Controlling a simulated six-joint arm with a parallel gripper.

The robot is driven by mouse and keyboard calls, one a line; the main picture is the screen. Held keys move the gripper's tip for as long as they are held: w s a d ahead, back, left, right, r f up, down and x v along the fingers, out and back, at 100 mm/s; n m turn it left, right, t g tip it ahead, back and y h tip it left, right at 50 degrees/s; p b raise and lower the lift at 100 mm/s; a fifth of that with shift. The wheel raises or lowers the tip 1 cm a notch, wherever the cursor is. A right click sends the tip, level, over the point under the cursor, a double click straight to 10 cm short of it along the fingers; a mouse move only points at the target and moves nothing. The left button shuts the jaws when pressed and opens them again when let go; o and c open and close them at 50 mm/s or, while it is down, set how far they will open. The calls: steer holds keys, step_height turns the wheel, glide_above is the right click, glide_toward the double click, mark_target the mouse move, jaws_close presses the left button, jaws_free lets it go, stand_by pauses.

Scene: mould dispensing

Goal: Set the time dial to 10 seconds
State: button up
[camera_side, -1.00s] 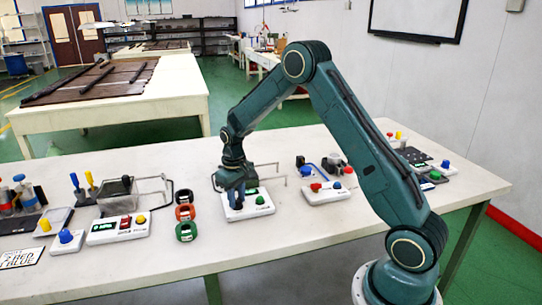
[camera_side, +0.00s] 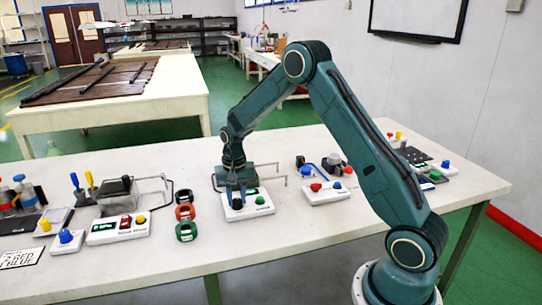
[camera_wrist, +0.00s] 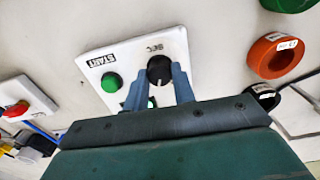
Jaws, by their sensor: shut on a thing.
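The black round time dial (camera_wrist: 159,70) sits beside the "sec" label, with a light pointer mark on the side facing my gripper. My gripper (camera_wrist: 177,84) has its blue fingers shut at the dial. The display's digits are too small to read.
Another white box with red and green buttons (camera_side: 326,194) stands to the right, and one (camera_side: 118,230) stands at the left. A thin metal frame (camera_side: 276,167) stands behind my gripper.

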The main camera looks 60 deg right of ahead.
mark_target(237, 199)
steer(key=shift+r, duration=0.1)
steer(key=o, duration=1)
step_height(237, 199, up, 14)
stand_by(0.4)
stand_by(0.3)
